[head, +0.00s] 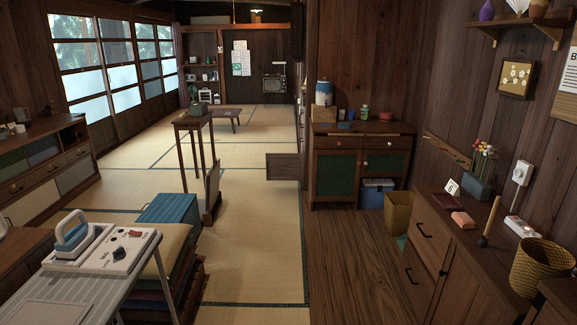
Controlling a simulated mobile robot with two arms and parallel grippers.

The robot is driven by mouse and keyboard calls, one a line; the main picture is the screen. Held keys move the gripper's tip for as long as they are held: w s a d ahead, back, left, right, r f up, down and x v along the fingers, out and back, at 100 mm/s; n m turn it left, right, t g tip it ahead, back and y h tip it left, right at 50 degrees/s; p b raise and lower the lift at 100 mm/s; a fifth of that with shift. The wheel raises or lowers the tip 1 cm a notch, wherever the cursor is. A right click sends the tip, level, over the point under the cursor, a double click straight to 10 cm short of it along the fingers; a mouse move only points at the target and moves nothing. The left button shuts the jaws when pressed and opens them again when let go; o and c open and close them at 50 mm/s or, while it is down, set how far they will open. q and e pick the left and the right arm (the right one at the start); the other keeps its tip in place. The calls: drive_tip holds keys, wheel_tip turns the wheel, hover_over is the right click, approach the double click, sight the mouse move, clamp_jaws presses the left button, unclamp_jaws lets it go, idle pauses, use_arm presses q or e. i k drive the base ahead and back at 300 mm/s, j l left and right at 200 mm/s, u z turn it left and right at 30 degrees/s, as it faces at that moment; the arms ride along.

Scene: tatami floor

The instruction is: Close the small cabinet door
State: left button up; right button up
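A small dark wooden panel (284,167), which looks like an open cabinet door, juts out leftward from the edge of the wooden partition in the middle of the head view. The body it hangs on is hidden behind the partition. Neither of my grippers is in view.
An ironing table (95,285) with a control box stands at the front left, beside stacked cushions and a blue box (168,208). A tall stand (194,122) and legless chair (212,190) are left of centre. A drawer chest (450,245) lines the right. Tatami (260,240) is clear mid-floor.

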sight(279, 167)
drive_tip(key=i+u, duration=0.15)
drive_tip(key=i, duration=2.1)
